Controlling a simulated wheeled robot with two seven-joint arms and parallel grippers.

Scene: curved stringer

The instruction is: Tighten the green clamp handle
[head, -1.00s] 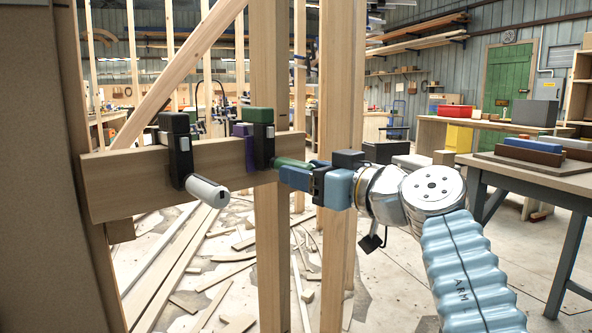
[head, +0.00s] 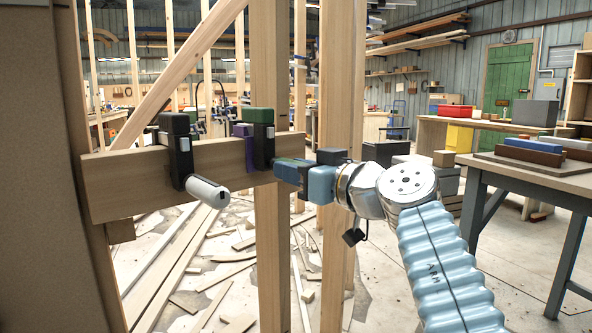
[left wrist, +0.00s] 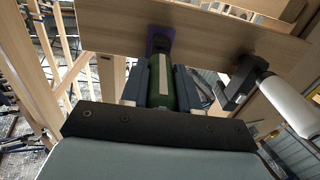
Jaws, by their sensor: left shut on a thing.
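The green clamp handle (left wrist: 164,99) lies between the two blue-grey fingers of my left gripper (left wrist: 163,84) in the left wrist view. A pale stripe runs along it. In the head view my left gripper (head: 288,171) is closed around the handle, which it hides. The handle's clamp (head: 263,142), dark with a green top, sits on a wooden board (head: 130,178). A purple part (head: 245,140) shows next to it and also behind the handle in the left wrist view (left wrist: 159,42). My right gripper is not in view.
Upright posts (head: 268,240) stand close to my gripper. Offcuts litter the floor. A bench (head: 540,172) stands at right.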

